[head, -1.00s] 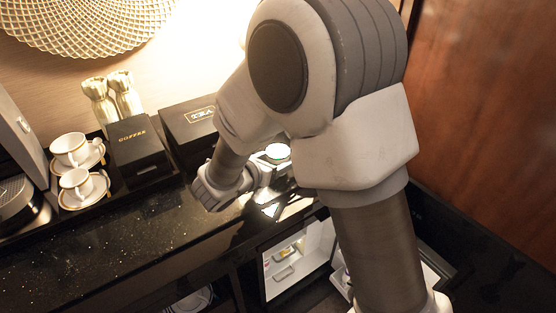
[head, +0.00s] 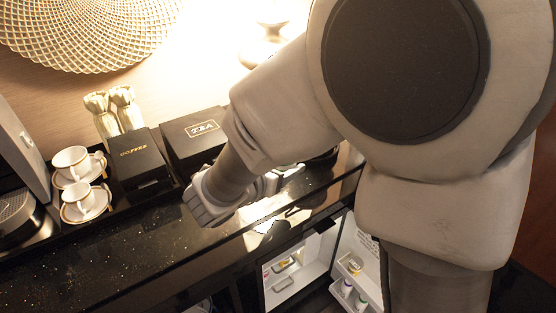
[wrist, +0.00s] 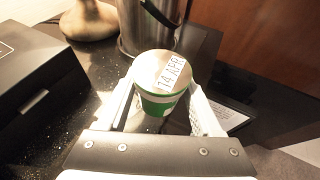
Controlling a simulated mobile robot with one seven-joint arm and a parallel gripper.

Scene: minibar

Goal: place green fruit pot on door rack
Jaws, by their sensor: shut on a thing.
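The green fruit pot (wrist: 158,103) has a pale lid with a label that reads like "14 APR". In the wrist view it is upright between the two white fingers of my gripper (wrist: 162,112), which is shut on it. In the head view my arm hides most of my gripper (head: 272,183), over the dark counter, and the pot cannot be made out. The door rack (head: 352,266) is on the open minibar door, below and to the right of my gripper. It holds a few small containers, and my arm covers part of it.
The open minibar (head: 289,272) has items inside, under the counter (head: 130,245). The tea box (head: 196,143), coffee box (head: 140,163) and cups (head: 80,180) stand at the left. A metal container (wrist: 140,28) and a lamp base (wrist: 88,20) stand behind the pot.

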